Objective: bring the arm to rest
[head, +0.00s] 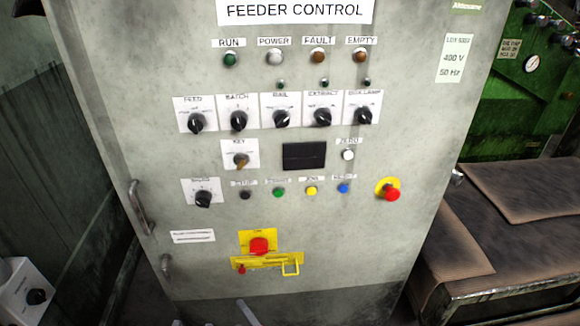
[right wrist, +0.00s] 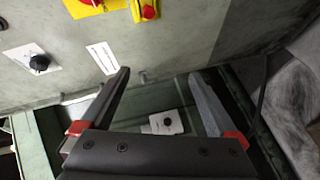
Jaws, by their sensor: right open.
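My right gripper (right wrist: 160,76) shows in the right wrist view with its two dark fingers spread apart and nothing between the tips. It is in front of the lower part of the grey feeder control cabinet (head: 330,225), whose face also fills the top of the right wrist view (right wrist: 180,40). The white label plate (right wrist: 102,57) lies just beyond the left finger. In the head view a small grey piece sticks up at the bottom edge; I cannot tell what it is. My left gripper is not in view.
The cabinet carries several knobs, lamps, a red emergency button (head: 391,194), a red switch on a yellow plate (head: 259,245) and a door handle (head: 141,207). A white box with a black knob (head: 22,290) stands low at left. A brown-topped bench (head: 520,190) stands at right.

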